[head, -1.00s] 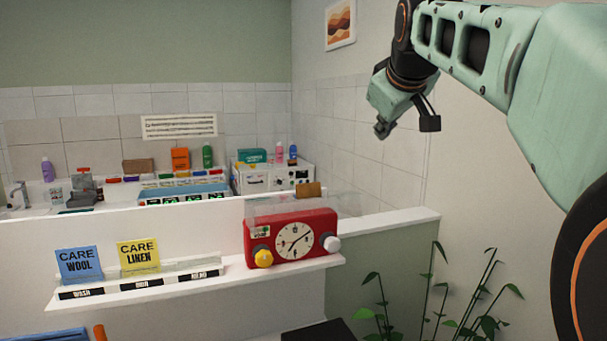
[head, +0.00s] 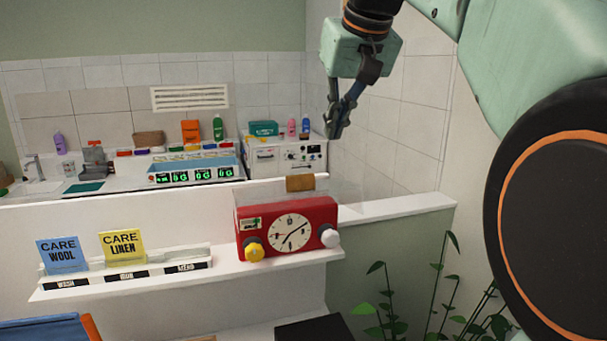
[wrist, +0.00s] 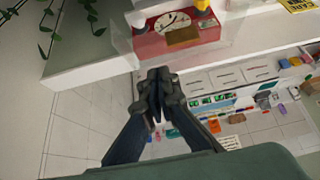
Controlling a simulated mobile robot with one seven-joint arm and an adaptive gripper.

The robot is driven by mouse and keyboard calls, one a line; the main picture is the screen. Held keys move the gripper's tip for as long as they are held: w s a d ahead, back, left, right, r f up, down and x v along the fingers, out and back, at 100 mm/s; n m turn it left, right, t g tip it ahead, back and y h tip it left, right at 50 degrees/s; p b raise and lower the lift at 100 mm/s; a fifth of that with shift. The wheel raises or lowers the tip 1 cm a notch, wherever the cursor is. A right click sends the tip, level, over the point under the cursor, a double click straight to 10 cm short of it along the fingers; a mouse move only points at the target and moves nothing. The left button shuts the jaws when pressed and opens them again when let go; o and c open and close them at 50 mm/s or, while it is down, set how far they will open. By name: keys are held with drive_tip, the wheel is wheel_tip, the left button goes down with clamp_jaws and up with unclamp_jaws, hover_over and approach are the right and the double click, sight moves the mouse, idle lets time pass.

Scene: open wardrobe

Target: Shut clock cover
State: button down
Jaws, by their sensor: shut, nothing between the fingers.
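The red clock (head: 263,214) stands on a white shelf, with a cream dial, a yellow knob at its lower left and a white knob at its lower right. Its clear cover (head: 270,190) is raised above the clock body, with a brown tab (head: 300,183) at the upper edge. In the wrist view the clock (wrist: 150,46) is upside down at the top, with the brown tab (wrist: 183,37) in front of it. My gripper (head: 338,128) is shut and empty, above and right of the clock, apart from the cover. Its fingers also show in the wrist view (wrist: 156,88).
A blue card (head: 62,256) and a yellow card (head: 123,247) stand in a labelled rack on the shelf (head: 110,288), left of the clock. Behind the low wall is a counter with bottles and appliances. A plant (head: 445,290) is at lower right.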

hover_over(323, 188)
drive_tip(key=s, duration=0.2)
wheel_tip(323, 188, down, 9)
drive_tip(key=shift+w+r, duration=0.15)
drive_tip(key=shift+s+d+f, duration=0.1)
drive_tip(key=shift+s+f, duration=0.2)
drive_tip(key=shift+f, duration=0.65)
drive_tip(key=shift+f, duration=0.1)
